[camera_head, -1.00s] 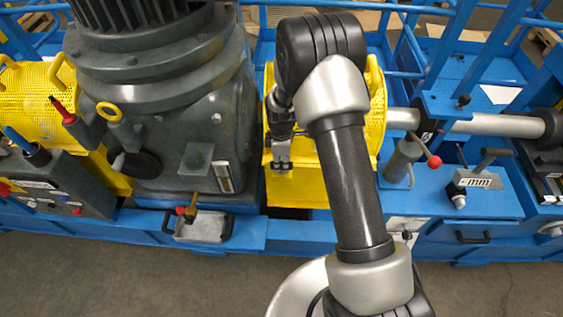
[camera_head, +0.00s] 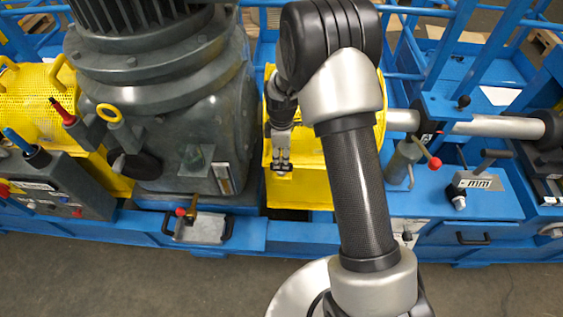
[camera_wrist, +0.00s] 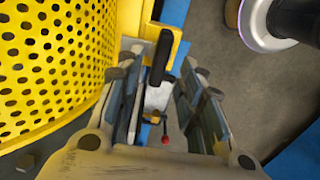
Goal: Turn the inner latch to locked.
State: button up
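My gripper (camera_head: 282,168) is at the front face of the yellow perforated guard (camera_head: 310,185), left of my forearm. In the wrist view its two fingers stand apart with a clear gap, and the gripper (camera_wrist: 160,80) is open. A black lever (camera_wrist: 160,57), apparently the inner latch, sits on a yellow bracket (camera_wrist: 176,45) at the guard's edge. It shows between the fingertips, lengthwise along the gap, with no clear contact. In the head view the gripper hides this latch. I cannot tell its locked or unlocked state.
The large dark grey motor housing (camera_head: 180,130) stands just left of my gripper. A brass valve with a red knob (camera_head: 188,211) is at the lower left, over a metal plate. A red-balled lever (camera_head: 433,162) is at right. Open floor (camera_head: 130,270) lies in front.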

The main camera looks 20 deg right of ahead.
notch_tip(320, 180, up, 7)
dwell(0.3)
jog(key=shift+r, duration=0.1)
jog(key=s+r+m+t, duration=0.1)
jog(key=s+r+m, duration=0.4)
jog(key=r, duration=0.4)
jog(key=s+r+m+t, duration=0.1)
jog(key=s+r+m, duration=0.1)
jog(key=s+r, duration=0.65)
jog(key=s+r+m+t, duration=0.1)
jog(key=s+r+m, duration=0.1)
jog(key=s, duration=0.5)
jog(key=s+r+m+t, duration=0.1)
jog(key=s+r+m, duration=0.2)
jog(key=s+m, duration=0.2)
jog(key=shift+s+m+t, duration=0.3)
jog(key=shift+s, duration=0.95)
jog(key=shift+r, duration=0.15)
